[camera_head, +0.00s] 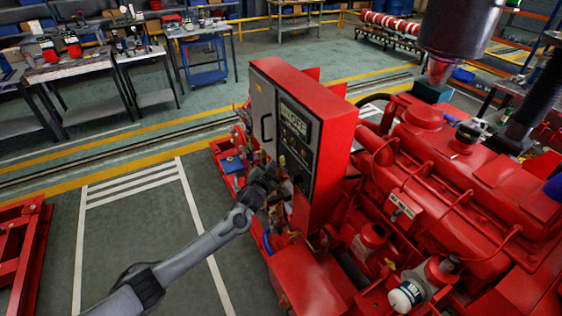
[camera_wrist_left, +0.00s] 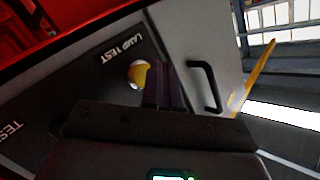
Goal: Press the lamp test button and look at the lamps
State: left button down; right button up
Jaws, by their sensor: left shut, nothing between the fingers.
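The red control cabinet (camera_head: 335,125) stands at one end of the engine, with a dark panel (camera_head: 297,150) on its front face. In the left wrist view the panel carries white LAMP TEST lettering (camera_wrist_left: 122,49) and a yellow button (camera_wrist_left: 138,73) beside it. My left gripper (camera_head: 274,174) is in front of the lower panel. In the left wrist view its dark fingers (camera_wrist_left: 163,82) are shut and empty, with their tips right by the button, partly covering it. I cannot tell whether they touch it. No lamp can be clearly made out as lit. My right gripper is not in view.
A black handle (camera_head: 265,128) sits on the grey cabinet door, near the fingers in the wrist view. The red engine (camera_head: 440,180) fills the right side. Workbenches (camera_head: 90,65) stand at the back left.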

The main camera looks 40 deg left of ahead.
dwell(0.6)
pick_arm(q)
jog(key=shift+w, duration=0.15)
jog(key=shift+w+d, duration=0.15)
jog(key=shift+w, duration=0.15)
dwell(0.4)
jog(key=shift+w+d+b, duration=0.2)
jog(key=shift+w+b, duration=0.15)
dwell(0.4)
dwell(0.5)
jog(key=shift+s+a+p, duration=0.35)
jog(key=shift+s+p, duration=0.4)
jog(key=shift+p, duration=0.05)
